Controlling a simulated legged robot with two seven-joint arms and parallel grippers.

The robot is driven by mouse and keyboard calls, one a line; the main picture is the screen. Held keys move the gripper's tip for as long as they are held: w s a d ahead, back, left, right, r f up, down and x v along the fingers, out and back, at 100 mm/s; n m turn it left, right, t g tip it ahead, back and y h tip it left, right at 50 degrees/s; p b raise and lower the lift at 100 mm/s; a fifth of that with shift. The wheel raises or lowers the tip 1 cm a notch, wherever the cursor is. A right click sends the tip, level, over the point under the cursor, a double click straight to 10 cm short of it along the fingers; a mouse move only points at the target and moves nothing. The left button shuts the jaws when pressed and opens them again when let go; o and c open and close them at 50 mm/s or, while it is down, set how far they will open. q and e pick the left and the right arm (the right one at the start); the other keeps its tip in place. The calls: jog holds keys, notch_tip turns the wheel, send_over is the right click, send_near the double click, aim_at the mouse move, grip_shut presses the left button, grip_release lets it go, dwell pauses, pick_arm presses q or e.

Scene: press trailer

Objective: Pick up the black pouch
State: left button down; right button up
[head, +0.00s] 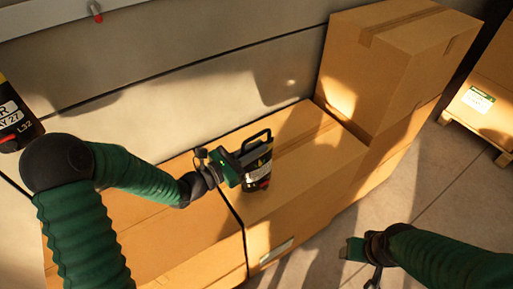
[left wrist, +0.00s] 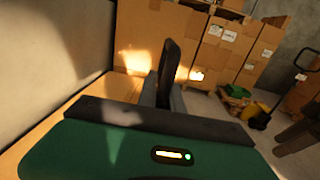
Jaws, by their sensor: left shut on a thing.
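The black pouch (head: 259,166) has a handle loop on top and a pale label with yellow and red marks. It is upright at the top of a cardboard box, and I cannot tell whether it touches the box. My left gripper (head: 243,161) is shut on it from the left. In the left wrist view the pouch (left wrist: 167,62) shows edge-on as a dark upright strip between the fingers (left wrist: 163,92). My right gripper (head: 352,249) is at the lower right over the floor, away from the pouch; its jaw state is unclear.
A long cardboard box (head: 305,190) lies under the pouch, and a taller box (head: 395,65) stands behind it. A grey panelled wall (head: 200,60) runs along the back. In the left wrist view several stacked cartons (left wrist: 222,45) stand ahead.

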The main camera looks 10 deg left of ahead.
pick_arm(q)
jog(key=s+r+p, duration=0.1)
jog(key=s+p, duration=1.2)
jog(key=s, duration=0.3)
jog(key=shift+r, duration=0.3)
dwell(0.6)
